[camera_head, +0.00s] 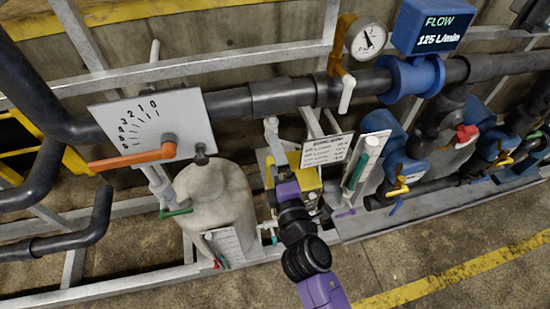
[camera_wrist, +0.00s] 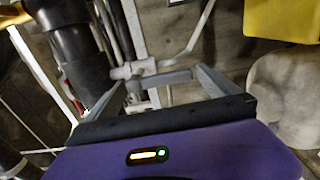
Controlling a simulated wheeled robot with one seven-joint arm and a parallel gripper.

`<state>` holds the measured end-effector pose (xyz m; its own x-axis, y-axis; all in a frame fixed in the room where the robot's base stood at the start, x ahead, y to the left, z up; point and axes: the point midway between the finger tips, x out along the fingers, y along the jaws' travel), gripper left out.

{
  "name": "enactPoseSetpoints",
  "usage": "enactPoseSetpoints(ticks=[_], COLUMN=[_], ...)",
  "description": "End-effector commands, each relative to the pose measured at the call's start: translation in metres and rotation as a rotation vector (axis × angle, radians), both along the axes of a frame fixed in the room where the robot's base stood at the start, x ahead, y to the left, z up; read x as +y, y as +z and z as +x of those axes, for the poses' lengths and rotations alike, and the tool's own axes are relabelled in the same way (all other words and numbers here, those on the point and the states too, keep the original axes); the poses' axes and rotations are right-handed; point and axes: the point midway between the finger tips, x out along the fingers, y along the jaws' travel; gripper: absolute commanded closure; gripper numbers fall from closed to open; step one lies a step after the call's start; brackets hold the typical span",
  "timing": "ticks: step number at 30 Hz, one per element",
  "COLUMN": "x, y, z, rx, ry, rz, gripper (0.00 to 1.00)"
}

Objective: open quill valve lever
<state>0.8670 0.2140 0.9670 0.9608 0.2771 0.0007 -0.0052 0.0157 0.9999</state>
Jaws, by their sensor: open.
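My gripper (camera_wrist: 162,82) is open, its two grey fingers spread in the wrist view. A pale grey fitting (camera_wrist: 134,69) with a thin pipe shows just beyond the fingers; I cannot tell whether they touch it. In the head view my purple wrist hides most of the gripper, in front of the yellow pump box (camera_head: 305,180). A pale upright fitting (camera_head: 271,130) stands just above it, below the large dark pipe (camera_head: 283,98). I cannot tell for certain which part is the quill valve lever.
An orange lever (camera_head: 132,158) crosses a scale plate (camera_head: 180,115) at left. A beige tank (camera_head: 215,200) stands left of my arm. The front floor is clear.

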Motion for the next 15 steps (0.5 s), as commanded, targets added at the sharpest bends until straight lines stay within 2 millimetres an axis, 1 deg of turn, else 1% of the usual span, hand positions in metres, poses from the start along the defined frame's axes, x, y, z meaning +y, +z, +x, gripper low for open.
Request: enactPoseSetpoints(ticks=[4, 12, 15], x=[-0.005, -0.016, -0.019], y=[-0.002, -0.003, -0.003], z=[-0.017, -0.057, -0.067], rx=[0.002, 0.003, 0.003], ry=[0.0, 0.001, 0.001], rz=[-0.001, -0.002, -0.002], gripper=[0.0, 0.0, 0.0])
